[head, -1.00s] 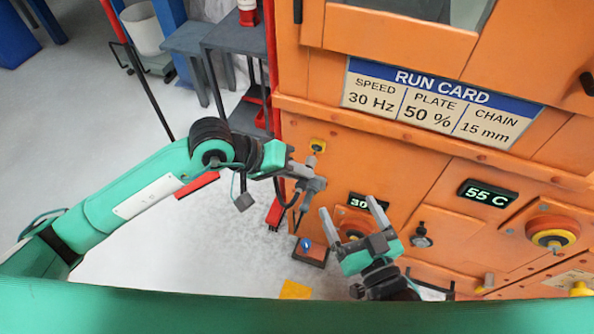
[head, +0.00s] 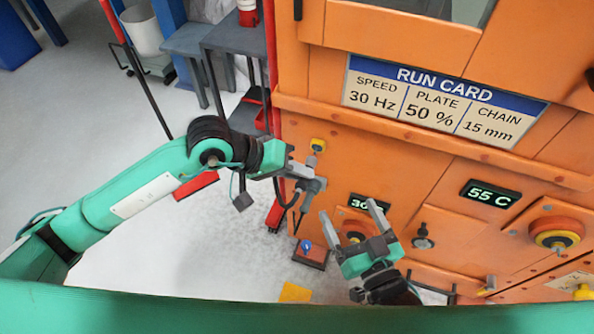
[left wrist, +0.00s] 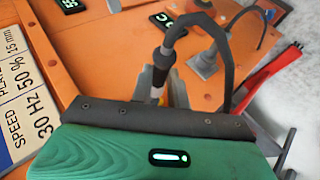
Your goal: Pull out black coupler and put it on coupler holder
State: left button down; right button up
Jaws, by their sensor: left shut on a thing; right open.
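My right gripper (head: 349,219) is open and empty, below and right of the left one.
The orange machine (head: 400,165) fills the right side, with a run card sign (head: 440,97), a 55 C display (head: 490,193) and a round knob (head: 556,234). A small box (head: 311,254) with a blue part is below. Open floor lies left, beyond my left arm.

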aim_at(306, 163)
pick_arm(q)
jog(key=shift+w+d+b, duration=0.25)
jog(key=shift+w+b, duration=0.4)
jog(key=shift+w, duration=0.1)
jog(key=shift+w+d+b, duration=0.25)
jog(key=shift+w+b, duration=0.35)
jog(key=shift+w, duration=0.15)
jog(key=c, duration=1.3)
grip_release()
jog(key=p+v, duration=0.1)
jog(key=v, duration=1.3)
jog(key=shift+f+p, duration=0.1)
jog(key=shift+p, duration=0.3)
jog(key=shift+s, duration=0.1)
